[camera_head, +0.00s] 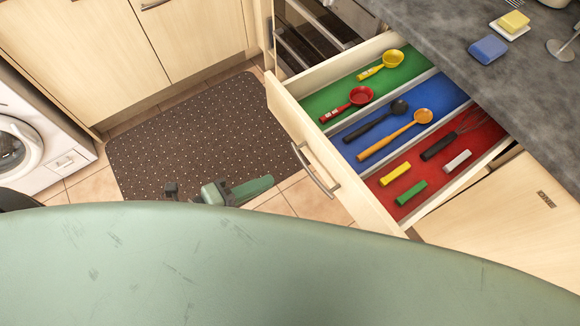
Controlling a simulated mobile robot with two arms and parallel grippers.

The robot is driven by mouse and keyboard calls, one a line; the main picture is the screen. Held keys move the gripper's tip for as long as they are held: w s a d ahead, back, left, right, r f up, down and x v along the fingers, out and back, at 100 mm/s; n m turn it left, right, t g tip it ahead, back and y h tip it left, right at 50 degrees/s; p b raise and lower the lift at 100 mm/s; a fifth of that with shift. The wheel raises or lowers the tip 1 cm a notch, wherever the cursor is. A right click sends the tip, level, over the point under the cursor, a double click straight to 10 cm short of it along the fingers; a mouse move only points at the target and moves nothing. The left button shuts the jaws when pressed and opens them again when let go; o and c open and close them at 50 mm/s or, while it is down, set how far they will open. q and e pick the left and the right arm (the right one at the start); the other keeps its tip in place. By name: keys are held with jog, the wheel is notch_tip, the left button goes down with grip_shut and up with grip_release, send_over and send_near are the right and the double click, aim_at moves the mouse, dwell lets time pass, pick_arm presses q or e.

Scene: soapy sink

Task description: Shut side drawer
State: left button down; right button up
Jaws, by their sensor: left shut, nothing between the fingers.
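The side drawer (291,122) stands pulled far out from under the dark counter, with a pale wood front and a metal bar handle (316,170). Its inside shows green, blue and red compartments. My left gripper (262,185) is green and black, shut and empty. It shows in front of the drawer front, to the left of the handle and apart from it in the picture. My own large pale green body covers the bottom and hides part of the left arm. My right gripper is not in view.
Several utensils, including a yellow ladle (381,65) and a red ladle (347,104), lie inside the drawer. Sponges (488,49) rest on the counter (437,30). A dotted mat (190,140) lies on the tiled floor. A washing machine (25,150) stands at left.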

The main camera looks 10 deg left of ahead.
aim_at(302, 164)
pick_arm(q)
jog(key=r+x, duration=0.1)
jog(key=x, duration=0.6)
jog(key=shift+w+d+p, duration=0.25)
jog(key=shift+d+p, duration=0.05)
jog(key=shift+p, duration=0.05)
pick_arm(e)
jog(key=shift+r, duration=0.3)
pick_arm(q)
jog(key=shift+w, duration=0.1)
